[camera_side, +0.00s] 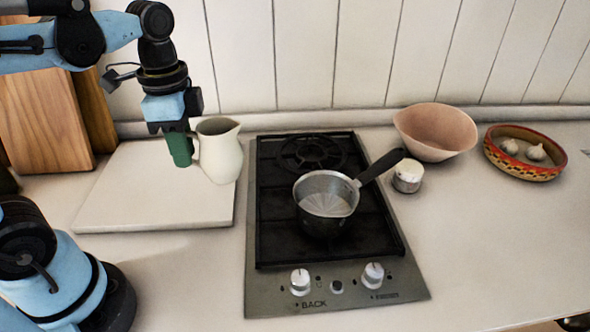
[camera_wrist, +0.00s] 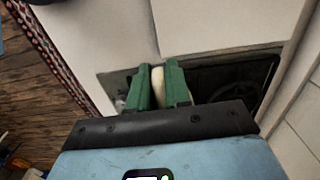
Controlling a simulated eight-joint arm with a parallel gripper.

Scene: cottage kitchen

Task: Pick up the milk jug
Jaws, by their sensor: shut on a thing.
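The milk jug (camera_side: 221,152) is cream-coloured and upright, at the right part of a pale board (camera_side: 150,212). I cannot tell for certain whether its base touches the board. My gripper (camera_side: 181,152) points down at the jug's left side, with its green fingers shut on the handle. The handle is mostly hidden by the fingers. In the wrist view, a cream strip of the jug (camera_wrist: 157,85) shows between the two green fingers of my gripper (camera_wrist: 158,70). The rest of the jug is hidden there.
A hob (camera_side: 268,215) with a steel saucepan (camera_side: 322,196) stands just right of the board. A small white-topped pot (camera_side: 407,177), a pink bowl (camera_side: 435,132) and a patterned dish with garlic (camera_side: 524,168) are farther right. Wooden boards (camera_side: 40,108) lean at the back left.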

